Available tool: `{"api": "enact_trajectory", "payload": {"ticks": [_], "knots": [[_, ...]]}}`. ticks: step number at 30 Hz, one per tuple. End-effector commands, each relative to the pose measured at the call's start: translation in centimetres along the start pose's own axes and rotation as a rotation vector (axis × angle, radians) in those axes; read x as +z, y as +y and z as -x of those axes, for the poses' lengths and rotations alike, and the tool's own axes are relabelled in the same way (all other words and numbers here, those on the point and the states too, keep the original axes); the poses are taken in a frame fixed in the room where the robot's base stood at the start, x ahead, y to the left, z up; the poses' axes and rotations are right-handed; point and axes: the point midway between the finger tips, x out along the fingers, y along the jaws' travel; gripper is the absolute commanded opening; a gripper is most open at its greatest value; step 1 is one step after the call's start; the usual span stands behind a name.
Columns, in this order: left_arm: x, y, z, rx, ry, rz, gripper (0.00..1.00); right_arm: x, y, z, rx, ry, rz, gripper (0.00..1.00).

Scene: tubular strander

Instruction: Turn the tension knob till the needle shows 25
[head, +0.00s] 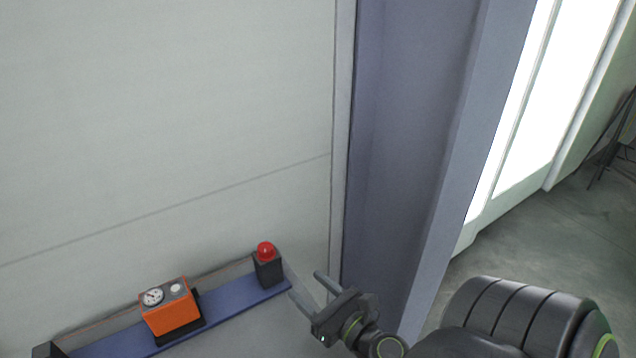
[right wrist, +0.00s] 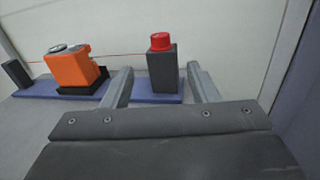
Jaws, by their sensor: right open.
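A red knob (head: 265,250) sits on top of a dark upright block (head: 268,270) at the right end of a blue rail. In the right wrist view the red knob (right wrist: 160,42) and its block stand ahead, between the finger lines. An orange box (head: 172,312) to the left carries a white round dial (head: 152,296) with a dark needle; its reading is too small to tell. A small pale round part lies beside the dial. My right gripper (head: 305,284) is open and empty, right of the dark block and apart from it. My left gripper is out of view.
The blue rail (head: 228,303) runs along a pale wall, with another dark block (right wrist: 16,74) at its left end. A thin red line runs behind the orange box.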

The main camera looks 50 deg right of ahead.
Motion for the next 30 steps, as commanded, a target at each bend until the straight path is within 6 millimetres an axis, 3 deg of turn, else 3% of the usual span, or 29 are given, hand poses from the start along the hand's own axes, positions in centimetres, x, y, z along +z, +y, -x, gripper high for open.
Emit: {"api": "enact_trajectory", "payload": {"ticks": [7, 30], "knots": [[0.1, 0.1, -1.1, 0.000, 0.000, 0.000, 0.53, -0.1, 0.0, 1.7, 0.000, 0.000, 0.000, 0.53], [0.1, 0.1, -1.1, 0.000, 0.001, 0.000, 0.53, 0.0, 0.0, 1.8, 0.000, 0.000, 0.000, 0.53]]}}
